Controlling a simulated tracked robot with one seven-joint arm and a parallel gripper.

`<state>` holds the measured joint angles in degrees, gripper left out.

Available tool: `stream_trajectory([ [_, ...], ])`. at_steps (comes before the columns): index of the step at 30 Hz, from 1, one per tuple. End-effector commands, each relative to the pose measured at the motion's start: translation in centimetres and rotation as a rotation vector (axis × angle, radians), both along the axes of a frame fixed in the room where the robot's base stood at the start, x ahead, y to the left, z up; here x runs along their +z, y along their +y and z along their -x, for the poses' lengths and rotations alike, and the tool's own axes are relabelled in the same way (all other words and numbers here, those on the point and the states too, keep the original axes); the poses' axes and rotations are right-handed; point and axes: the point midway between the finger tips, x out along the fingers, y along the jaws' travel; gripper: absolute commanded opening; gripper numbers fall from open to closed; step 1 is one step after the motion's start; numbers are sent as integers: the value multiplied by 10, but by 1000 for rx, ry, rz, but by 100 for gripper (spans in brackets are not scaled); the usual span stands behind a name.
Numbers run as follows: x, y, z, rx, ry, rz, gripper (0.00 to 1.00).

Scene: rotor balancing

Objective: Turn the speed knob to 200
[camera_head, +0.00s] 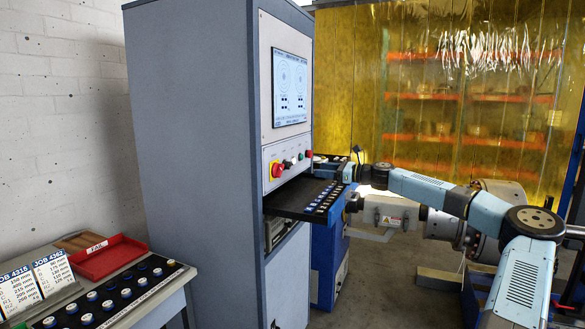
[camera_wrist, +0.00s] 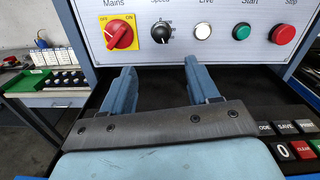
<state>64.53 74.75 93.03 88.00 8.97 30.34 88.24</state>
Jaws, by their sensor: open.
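The black speed knob (camera_wrist: 160,34) is on the grey control panel, under the label "Speed", in the wrist view. It has a light pointer mark and small printed scale figures around it, too small to read surely. In the head view the panel is seen at a steep angle, with the knob (camera_head: 288,163) small beside the mains switch. My gripper (camera_wrist: 160,72) is open and empty, its two blue fingers pointing toward the panel. The knob appears above the gap between the fingertips, apart from them.
The red mains switch (camera_wrist: 121,34) is left of the knob. The white Live lamp (camera_wrist: 203,33), green Start button (camera_wrist: 242,32) and red Stop button (camera_wrist: 284,34) are to its right. A keyboard shelf (camera_head: 300,197) juts out below the panel. A screen (camera_head: 290,87) is above.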

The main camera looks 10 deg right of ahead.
Motion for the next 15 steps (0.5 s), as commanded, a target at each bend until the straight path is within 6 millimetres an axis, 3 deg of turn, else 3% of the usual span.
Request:
stream_trajectory([
  [5,1,5,-8,-6,1,-7,60],
  [15,0,49,-42,-10,0,-5,60],
])
